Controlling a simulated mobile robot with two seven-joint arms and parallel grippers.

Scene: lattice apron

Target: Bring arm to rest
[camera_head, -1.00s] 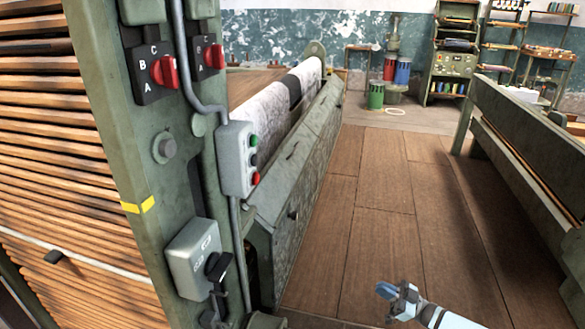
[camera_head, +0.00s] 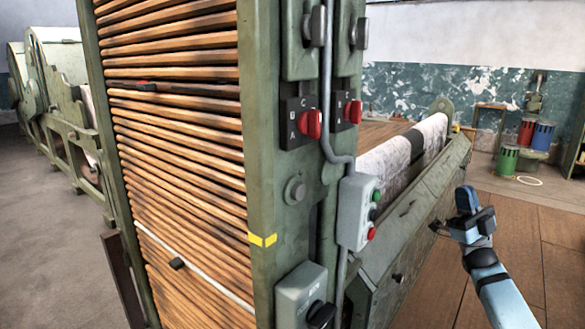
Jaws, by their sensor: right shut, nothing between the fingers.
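My right gripper (camera_head: 468,202) is at the right of the head view, on the end of my blue and white right arm. It points up and is shut with nothing between its fingers. It appears in front of the long green machine bed with the patterned cloth roll (camera_head: 400,155), and I see no contact. My left gripper is not in view.
A green machine post (camera_head: 265,210) with red rotary switches (camera_head: 311,124) and a grey button box (camera_head: 358,212) stands close, left of my gripper. Wooden slats (camera_head: 180,150) fill its left side. Coloured drums (camera_head: 508,158) stand far back. Wooden floor (camera_head: 520,230) is open at right.

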